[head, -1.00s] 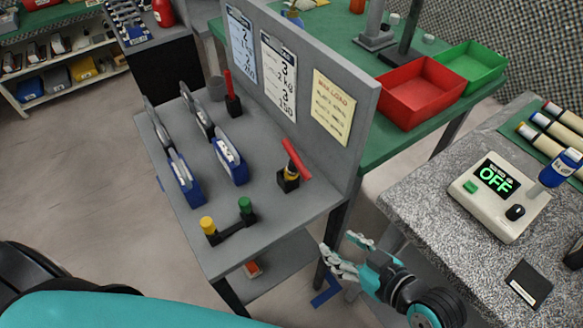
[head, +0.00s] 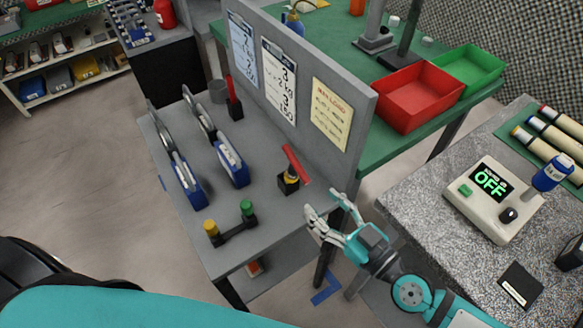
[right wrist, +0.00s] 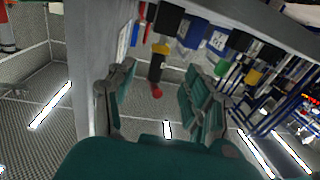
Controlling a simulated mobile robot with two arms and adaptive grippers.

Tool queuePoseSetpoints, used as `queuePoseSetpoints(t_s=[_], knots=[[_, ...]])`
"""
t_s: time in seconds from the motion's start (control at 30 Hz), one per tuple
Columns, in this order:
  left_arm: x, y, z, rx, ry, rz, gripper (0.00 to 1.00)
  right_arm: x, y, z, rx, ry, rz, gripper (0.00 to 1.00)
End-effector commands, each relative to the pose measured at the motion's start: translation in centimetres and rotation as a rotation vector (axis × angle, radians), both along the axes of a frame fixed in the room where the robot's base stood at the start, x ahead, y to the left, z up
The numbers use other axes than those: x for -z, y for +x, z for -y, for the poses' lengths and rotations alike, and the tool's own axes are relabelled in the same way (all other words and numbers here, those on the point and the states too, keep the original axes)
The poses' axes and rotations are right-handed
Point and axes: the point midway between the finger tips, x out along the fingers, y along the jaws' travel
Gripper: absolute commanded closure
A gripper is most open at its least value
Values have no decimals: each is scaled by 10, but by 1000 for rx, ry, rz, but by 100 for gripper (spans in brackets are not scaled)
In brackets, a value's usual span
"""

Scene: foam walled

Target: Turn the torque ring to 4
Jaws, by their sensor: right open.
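A tool with a red bar-like top (head: 296,163) and a yellow band (head: 290,178) stands in a black block on the grey bench, near the front end of the upright panel. No torque ring or scale numbers can be read on it. It also shows, upside down, as a yellow, black and red tool (right wrist: 158,67) between the fingers in the right wrist view. My right gripper (head: 322,203) is open and empty, just right of and below this tool, apart from it. My left gripper is out of view.
A yellow and green post pair (head: 233,232) and blue-based holders (head: 232,165) stand on the bench (head: 215,262). The panel (head: 352,90) rises behind. At right, a device reading OFF (head: 489,196) stands on a speckled table. Red bin (head: 416,92) sits behind.

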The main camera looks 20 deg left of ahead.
Motion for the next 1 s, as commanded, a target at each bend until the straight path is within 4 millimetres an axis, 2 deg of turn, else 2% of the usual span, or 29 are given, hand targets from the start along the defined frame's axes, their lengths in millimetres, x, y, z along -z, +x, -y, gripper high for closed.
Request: queuePoseSetpoints(t_s=[0.2,0.5,0.67,0.93,1.0], knots=[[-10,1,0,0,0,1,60,-3,26,-43,-2,2,2,48],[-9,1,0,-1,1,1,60,0,51,-83,-1,1,3,48],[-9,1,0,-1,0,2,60,0,56,-91,-1,1,1,48],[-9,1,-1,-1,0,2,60,0,56,-92,0,-1,1,48],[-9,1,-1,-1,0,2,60,0,56,-92,0,-1,1,56]])
